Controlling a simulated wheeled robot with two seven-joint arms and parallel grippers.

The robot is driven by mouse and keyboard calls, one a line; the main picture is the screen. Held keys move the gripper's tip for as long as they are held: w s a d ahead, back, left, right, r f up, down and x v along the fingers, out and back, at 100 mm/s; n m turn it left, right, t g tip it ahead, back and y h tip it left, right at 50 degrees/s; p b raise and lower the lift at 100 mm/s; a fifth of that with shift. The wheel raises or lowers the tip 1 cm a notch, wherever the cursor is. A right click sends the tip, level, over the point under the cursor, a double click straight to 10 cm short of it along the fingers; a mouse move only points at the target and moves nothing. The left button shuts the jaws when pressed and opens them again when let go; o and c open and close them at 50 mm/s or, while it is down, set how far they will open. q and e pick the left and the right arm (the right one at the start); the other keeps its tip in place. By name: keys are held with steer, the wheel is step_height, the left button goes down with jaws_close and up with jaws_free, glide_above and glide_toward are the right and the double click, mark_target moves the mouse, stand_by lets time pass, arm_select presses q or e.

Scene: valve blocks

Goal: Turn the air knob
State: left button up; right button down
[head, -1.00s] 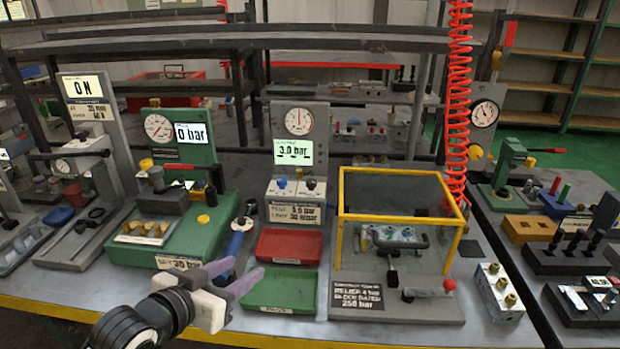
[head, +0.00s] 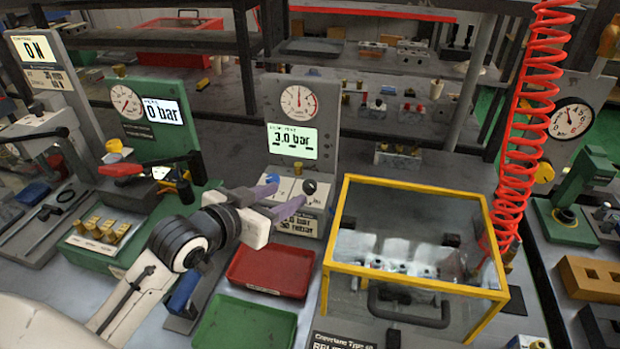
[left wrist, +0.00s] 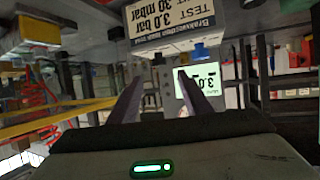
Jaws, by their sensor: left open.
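The test panel (head: 330,165) stands mid-table with a round gauge (head: 298,103) above a display (head: 292,141) reading 3.0 bar. On its low box are a blue knob (head: 271,179) and a black knob (head: 309,187); I cannot tell which is the air knob. My left gripper (head: 288,197) is open in front of the box, its purple fingers partly covering the box front and the knobs' surroundings. In the left wrist view, seen upside down, the open fingers (left wrist: 159,78) point at the panel, with the blue knob (left wrist: 200,50) beyond them. Nothing is between the fingers.
A red tray (head: 270,270) and a green tray (head: 243,326) lie below the panel.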

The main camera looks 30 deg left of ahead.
mark_target(307, 186)
arm_select(q)
steer(key=x, duration=0.7)
steer(key=shift+w, duration=0.1)
steer(key=shift+w+f, duration=0.2)
steer(key=shift+w, duration=0.15)
steer(key=shift+w+f, duration=0.15)
steer(key=shift+w, duration=0.15)
arm_select(e)
steer(key=shift+r, duration=0.15)
arm_select(q)
steer(key=c, duration=1.1)
arm_select(e)
steer(key=shift+s, duration=0.1)
